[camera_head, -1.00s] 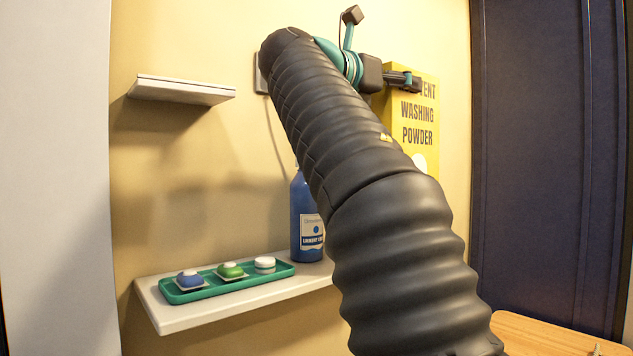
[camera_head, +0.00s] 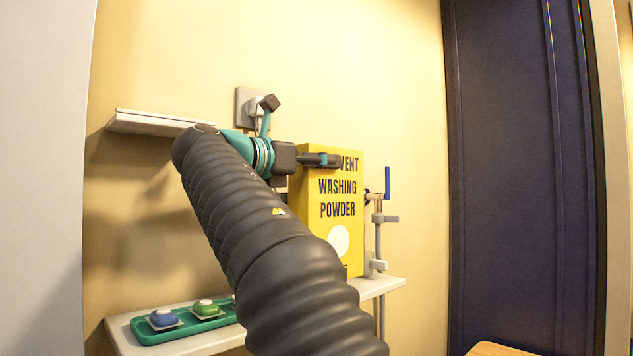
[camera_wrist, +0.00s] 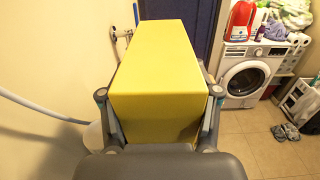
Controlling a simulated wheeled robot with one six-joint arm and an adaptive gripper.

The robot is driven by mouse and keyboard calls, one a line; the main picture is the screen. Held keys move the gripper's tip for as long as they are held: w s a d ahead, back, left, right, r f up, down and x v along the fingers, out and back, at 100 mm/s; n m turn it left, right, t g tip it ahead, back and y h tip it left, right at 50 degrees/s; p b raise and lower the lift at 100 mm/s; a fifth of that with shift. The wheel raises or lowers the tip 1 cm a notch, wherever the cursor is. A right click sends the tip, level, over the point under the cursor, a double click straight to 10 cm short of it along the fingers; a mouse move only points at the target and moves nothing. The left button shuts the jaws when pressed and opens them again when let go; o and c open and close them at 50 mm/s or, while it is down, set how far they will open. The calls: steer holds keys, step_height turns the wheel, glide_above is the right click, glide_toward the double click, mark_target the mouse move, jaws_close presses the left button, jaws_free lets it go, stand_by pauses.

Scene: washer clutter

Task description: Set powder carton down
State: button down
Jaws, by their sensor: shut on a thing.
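The yellow powder carton (camera_head: 342,200) is upright, its printed face turned toward the head camera. Its bottom edge is close above or at the lower white shelf (camera_head: 378,287); I cannot tell whether it touches. My gripper (camera_head: 330,160) is shut on the carton near its top. In the wrist view the carton (camera_wrist: 158,62) fills the middle, with a finger of my gripper (camera_wrist: 160,110) on either side of it. My arm hides part of the shelf and the carton's lower left.
A green tray (camera_head: 228,317) with a blue and a green tablet lies on the shelf's left part. A pipe with a blue-handled valve (camera_head: 387,183) stands right of the carton. A small shelf (camera_head: 150,123) is at upper left. A washing machine (camera_wrist: 247,75) shows behind.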

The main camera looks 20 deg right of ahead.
mark_target(317, 181)
steer(key=shift+f, duration=1.7)
steer(key=shift+c, duration=1)
jaws_free()
steer(key=shift+f, duration=0.1)
